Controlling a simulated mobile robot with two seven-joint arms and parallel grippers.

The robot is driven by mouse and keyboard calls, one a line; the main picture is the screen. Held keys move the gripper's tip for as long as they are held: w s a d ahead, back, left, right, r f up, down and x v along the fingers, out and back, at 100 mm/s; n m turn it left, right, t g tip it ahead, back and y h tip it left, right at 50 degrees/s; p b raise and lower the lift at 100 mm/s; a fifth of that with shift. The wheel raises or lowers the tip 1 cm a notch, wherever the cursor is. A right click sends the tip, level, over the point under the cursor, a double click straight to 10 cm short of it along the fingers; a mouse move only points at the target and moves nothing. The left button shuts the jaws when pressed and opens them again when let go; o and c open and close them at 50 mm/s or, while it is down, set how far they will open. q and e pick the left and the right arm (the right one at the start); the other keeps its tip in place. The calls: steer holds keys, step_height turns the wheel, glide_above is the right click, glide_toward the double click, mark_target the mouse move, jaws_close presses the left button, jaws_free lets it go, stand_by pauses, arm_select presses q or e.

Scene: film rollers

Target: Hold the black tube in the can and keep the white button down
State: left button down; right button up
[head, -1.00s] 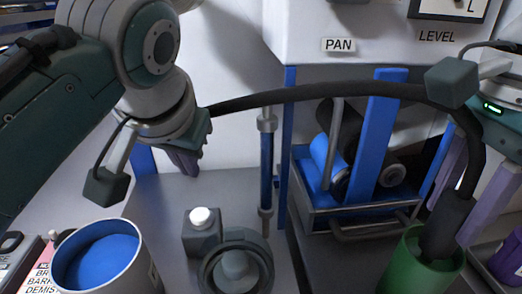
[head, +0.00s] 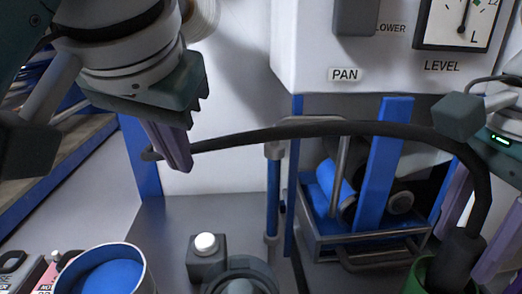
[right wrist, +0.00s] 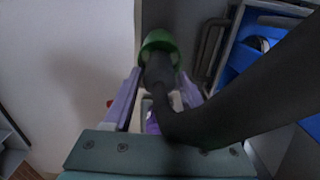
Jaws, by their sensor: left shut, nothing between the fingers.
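The black tube (head: 330,128) arches across the head view, and its thick end stands in the green can (head: 417,276). The tube's end in the can also shows in the right wrist view (right wrist: 160,68). My right gripper (right wrist: 162,85) has its fingers on either side of the thick end; I cannot tell whether they press on it. The white button (head: 205,243) sits on top of a small grey box, uncovered and untouched. My left gripper (head: 180,165) is shut and empty, above and left of the button. Its fingertips overlap the tube's far end in the picture.
A white-rimmed can with blue contents (head: 105,275) stands at the front left. A round dark fixture (head: 240,275) sits beside the button box. A metal basket (head: 365,238) with blue and black rollers stands behind the green can. A blue post (head: 141,150) rises at the left.

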steer(key=o, duration=0.3)
